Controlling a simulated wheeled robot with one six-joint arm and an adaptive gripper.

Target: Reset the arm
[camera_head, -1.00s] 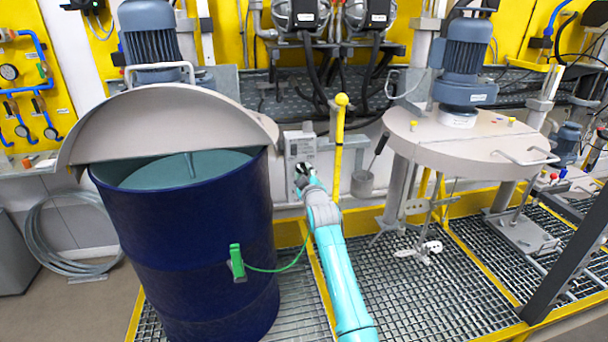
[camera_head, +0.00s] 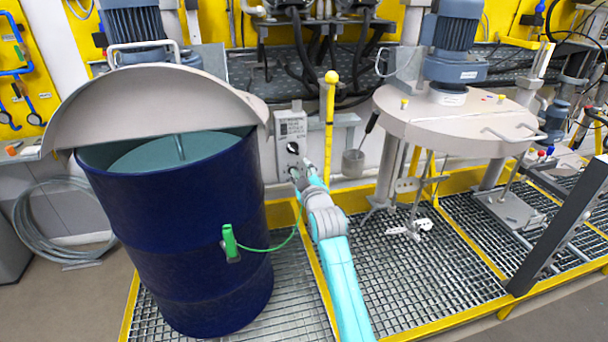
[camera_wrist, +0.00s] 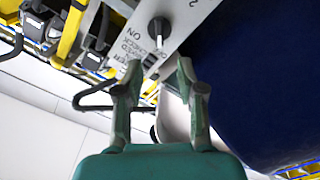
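My arm reaches forward between the blue drum (camera_head: 180,230) and the agitator stand on the right. My gripper (camera_head: 302,172) is just in front of the lower part of a grey switch box (camera_head: 291,126), which carries a black rotary knob (camera_head: 293,148). In the wrist view my gripper (camera_wrist: 156,85) has its two fingers spread apart with nothing held between them. The knob (camera_wrist: 159,26) is beyond the fingertips, on a panel (camera_wrist: 178,32) with printed labels including ON, OFF and CHECK. The knob looks apart from the fingers.
A green clamp (camera_head: 230,243) with a green cable hangs on the drum's side. A yellow post (camera_head: 330,130) and a small ladle-like cup (camera_head: 353,162) stand right of the box. An agitator with a round lid (camera_head: 440,118) is farther right. Grating (camera_head: 420,285) covers the floor.

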